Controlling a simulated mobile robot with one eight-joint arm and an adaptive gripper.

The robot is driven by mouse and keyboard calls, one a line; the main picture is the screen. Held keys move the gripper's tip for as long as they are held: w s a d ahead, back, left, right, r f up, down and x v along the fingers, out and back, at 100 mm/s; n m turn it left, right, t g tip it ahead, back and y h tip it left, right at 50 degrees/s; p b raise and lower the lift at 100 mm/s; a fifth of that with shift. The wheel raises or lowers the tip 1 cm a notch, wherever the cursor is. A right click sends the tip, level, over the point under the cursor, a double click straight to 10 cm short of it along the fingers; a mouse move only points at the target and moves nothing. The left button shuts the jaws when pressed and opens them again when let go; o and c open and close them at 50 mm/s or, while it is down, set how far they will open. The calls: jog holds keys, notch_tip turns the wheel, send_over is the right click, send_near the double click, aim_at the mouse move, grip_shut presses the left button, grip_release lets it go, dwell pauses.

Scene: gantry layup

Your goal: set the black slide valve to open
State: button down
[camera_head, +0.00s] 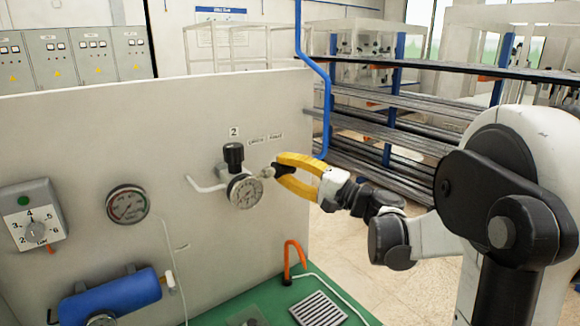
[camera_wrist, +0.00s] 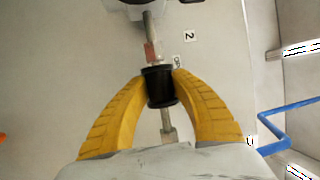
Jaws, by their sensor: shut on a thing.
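The black slide valve (camera_wrist: 160,88) is a spool-shaped sleeve on a thin metal pipe. In the wrist view it sits between the two yellow fingers of my gripper (camera_wrist: 161,79), which are shut on it from both sides. A red band (camera_wrist: 151,52) shows on the pipe just above the sleeve, and bare metal pipe (camera_wrist: 168,133) shows below it. In the head view my gripper (camera_head: 279,169) is at the panel, right of the round gauge (camera_head: 245,191). There the fingers largely hide the valve. Small labels (camera_head: 264,138) above it are too small to read surely.
A black knob (camera_head: 233,155) stands above the gauge, close left of my gripper. The grey panel (camera_head: 100,130) also bears another gauge (camera_head: 127,204) and a numbered dial box (camera_head: 34,215). A blue pipe (camera_head: 326,100) runs down right of the panel. An orange hook-shaped pipe (camera_head: 293,258) stands below.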

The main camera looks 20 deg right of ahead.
jog(key=shift+a, duration=0.1)
jog(key=c, duration=1.2)
grip_release()
jog(key=shift+a, duration=0.1)
jog(key=shift+o, duration=0.6)
jog(key=shift+a, duration=0.1)
jog(key=shift+s, duration=0.1)
jog(key=v, duration=1.2)
jog(key=shift+f, duration=0.1)
